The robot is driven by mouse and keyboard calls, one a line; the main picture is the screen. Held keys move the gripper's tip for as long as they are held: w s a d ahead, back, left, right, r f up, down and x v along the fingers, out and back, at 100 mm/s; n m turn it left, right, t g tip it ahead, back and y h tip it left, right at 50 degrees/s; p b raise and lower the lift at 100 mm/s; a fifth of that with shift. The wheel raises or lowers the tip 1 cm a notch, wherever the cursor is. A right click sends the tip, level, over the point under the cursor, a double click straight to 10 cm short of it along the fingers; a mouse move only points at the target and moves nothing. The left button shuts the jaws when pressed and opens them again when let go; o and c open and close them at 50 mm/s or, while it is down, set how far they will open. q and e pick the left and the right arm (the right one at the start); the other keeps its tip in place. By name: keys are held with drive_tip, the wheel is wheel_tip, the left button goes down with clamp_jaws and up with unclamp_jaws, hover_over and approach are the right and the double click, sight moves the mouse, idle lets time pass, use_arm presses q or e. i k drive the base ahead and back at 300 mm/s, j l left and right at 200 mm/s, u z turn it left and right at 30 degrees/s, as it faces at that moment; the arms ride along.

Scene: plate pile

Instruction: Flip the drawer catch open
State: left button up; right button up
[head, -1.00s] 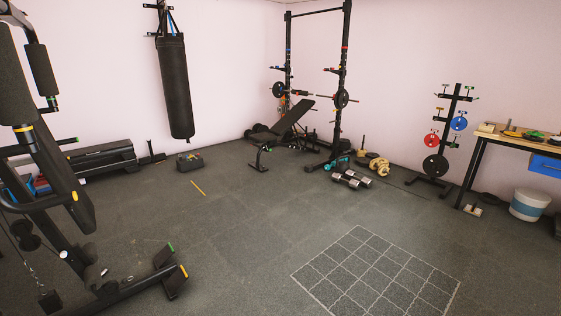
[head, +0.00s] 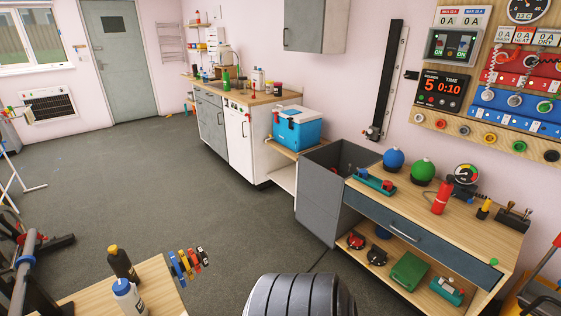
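A wide blue-grey drawer (head: 440,248) sits under the top of the wooden bench (head: 478,240) at the right. It looks closed and has a pale bar handle (head: 404,233). A small green piece (head: 494,262) shows at the right end of the drawer front; it may be the catch, but it is too small to tell its position. Neither of my grippers is in view.
On the bench top are a blue ball (head: 393,159), a green ball (head: 423,171) and a red cylinder (head: 440,198). A grey cabinet door (head: 322,207) stands at its left. A dark ribbed object (head: 300,296) is in front.

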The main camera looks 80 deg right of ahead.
sight(494, 261)
drive_tip(key=z, duration=4.35)
